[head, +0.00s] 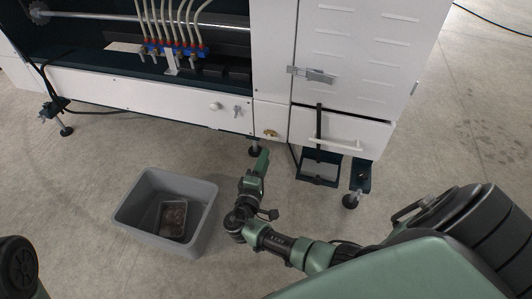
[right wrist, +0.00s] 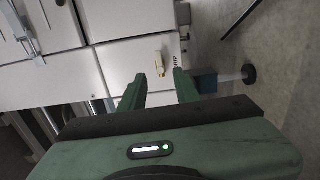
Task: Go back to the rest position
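My right arm reaches from the lower right of the head view toward the white machine (head: 150,95). Its green gripper (head: 262,158) is over the floor, close to the machine's lower front edge. In the right wrist view the two fingers (right wrist: 158,78) stand apart with a clear gap, and I see nothing held between them. A brass-coloured fitting (right wrist: 159,64) on a white panel appears beyond the gap. It also shows in the head view (head: 270,133), apart from the gripper. My left gripper is not in view.
A grey bin (head: 135,205) with a small container (head: 173,218) inside stands on the floor left of the right gripper. The machine has a drawer handle (head: 333,144) and adjustable feet (head: 351,200). Floor between bin and machine is clear.

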